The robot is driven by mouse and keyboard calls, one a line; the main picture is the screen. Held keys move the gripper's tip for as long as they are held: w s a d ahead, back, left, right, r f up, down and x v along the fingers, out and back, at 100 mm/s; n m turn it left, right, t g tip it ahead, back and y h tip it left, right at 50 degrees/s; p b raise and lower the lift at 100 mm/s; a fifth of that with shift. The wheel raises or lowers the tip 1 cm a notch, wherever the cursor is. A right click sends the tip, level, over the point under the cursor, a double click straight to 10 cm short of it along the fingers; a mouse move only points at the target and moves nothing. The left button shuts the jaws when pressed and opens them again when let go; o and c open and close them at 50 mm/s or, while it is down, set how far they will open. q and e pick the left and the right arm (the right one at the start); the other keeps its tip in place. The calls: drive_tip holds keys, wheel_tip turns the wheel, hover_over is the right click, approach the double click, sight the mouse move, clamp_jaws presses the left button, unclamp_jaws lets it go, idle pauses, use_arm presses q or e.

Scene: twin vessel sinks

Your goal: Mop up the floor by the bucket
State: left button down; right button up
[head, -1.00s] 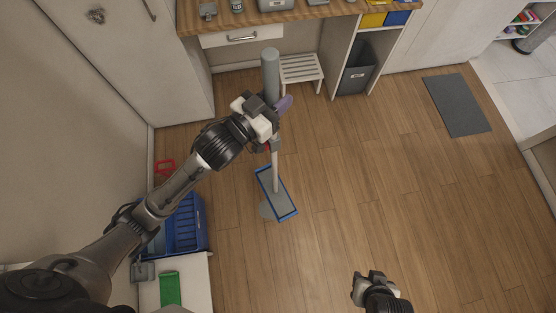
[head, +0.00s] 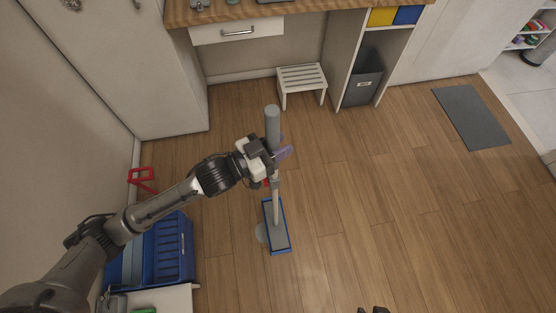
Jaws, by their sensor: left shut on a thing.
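The mop has a grey upright handle (head: 272,122) and a flat blue-edged head (head: 279,240) that rests on the wooden floor. My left gripper (head: 268,158) is shut on the mop handle. The handle stands nearly upright above the head. A pale grey patch (head: 262,233), which looks like a spill, shows beside the head's left edge; the head may cover part of it. Only the tip of my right gripper (head: 373,310) shows at the bottom edge.
A white slatted stool (head: 302,80) and a dark bin (head: 362,80) stand under the counter (head: 225,12). A grey mat (head: 472,117) lies at the right. A white surface (head: 175,300) is at the lower left. The floor right of the mop is clear.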

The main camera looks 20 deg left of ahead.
sight(278, 166)
use_arm(q)
wheel_tip(278, 166, down, 11)
drive_tip(key=b, duration=1)
drive_tip(key=shift+a, duration=0.15)
drive_tip(key=shift+f+b, duration=0.5)
drive_tip(key=shift+b, duration=0.3)
drive_tip(key=shift+f, duration=0.1)
drive_tip(key=shift+f, duration=0.5)
drive_tip(key=shift+s+a, duration=0.1)
drive_tip(key=shift+s+a+f+p, duration=0.1)
drive_tip(key=shift+s+a+p, duration=0.3)
drive_tip(key=shift+a, duration=0.4)
drive_tip(key=shift+s+a+f+p, duration=0.15)
drive_tip(key=shift+s+a, duration=0.4)
drive_tip(key=shift+a, duration=0.3)
drive_tip(key=shift+s+a+r+p, duration=0.1)
drive_tip(key=shift+s+a+p, duration=0.3)
drive_tip(key=shift+a, duration=0.4)
